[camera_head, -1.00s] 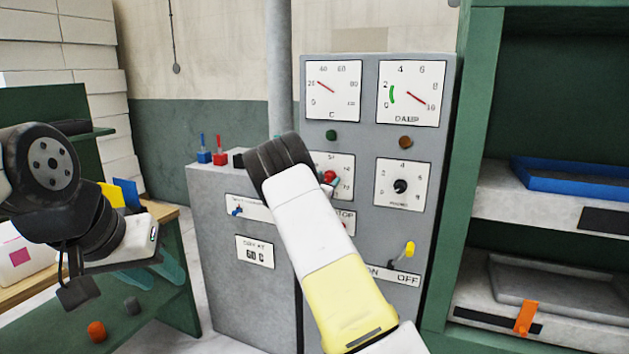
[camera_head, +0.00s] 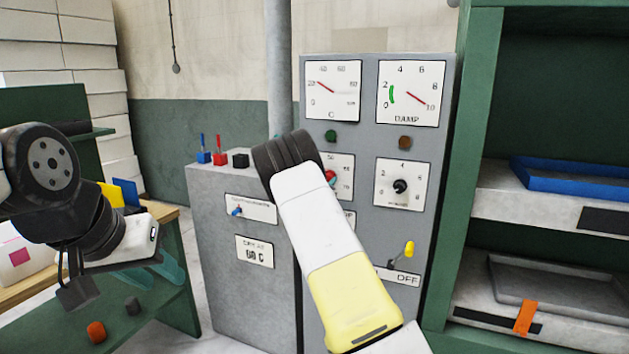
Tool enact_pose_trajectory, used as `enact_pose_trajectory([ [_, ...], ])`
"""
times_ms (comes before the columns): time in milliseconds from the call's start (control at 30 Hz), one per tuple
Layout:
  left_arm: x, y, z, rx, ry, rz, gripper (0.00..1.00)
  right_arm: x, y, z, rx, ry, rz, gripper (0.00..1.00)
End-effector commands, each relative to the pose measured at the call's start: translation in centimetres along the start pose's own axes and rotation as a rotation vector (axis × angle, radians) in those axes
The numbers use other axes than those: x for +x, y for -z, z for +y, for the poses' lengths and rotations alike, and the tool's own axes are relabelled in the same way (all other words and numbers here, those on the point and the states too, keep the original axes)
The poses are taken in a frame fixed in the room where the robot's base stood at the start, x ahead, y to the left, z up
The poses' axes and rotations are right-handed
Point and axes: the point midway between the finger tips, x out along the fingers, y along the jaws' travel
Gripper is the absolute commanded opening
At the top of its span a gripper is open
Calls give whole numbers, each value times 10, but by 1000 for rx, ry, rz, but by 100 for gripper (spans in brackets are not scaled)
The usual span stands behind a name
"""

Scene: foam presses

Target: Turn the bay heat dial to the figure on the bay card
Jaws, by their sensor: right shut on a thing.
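The heat dial (camera_head: 331,176) is a red knob on a white scale plate (camera_head: 346,170) in the middle of the grey panel. My right arm covers the plate's left side. My right gripper (camera_head: 332,182) is mostly hidden behind its own wrist and is shut on the red knob. The knob's pointer cannot be read.
Above the dial are a C gauge (camera_head: 332,91) and a damp gauge (camera_head: 411,93). A black-knobbed dial (camera_head: 400,186) is to the right, with a yellow-tipped lever (camera_head: 408,249) below. A green shelf rack (camera_head: 457,180) stands close at the right.

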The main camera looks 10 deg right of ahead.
Motion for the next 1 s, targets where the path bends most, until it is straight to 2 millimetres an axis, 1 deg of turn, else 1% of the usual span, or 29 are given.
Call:
enact_pose_trajectory([
  [1000, 0, 0, 0, 0, 0, 0, 36, 0, -2, 2, 951, -3, -2, 0],
])
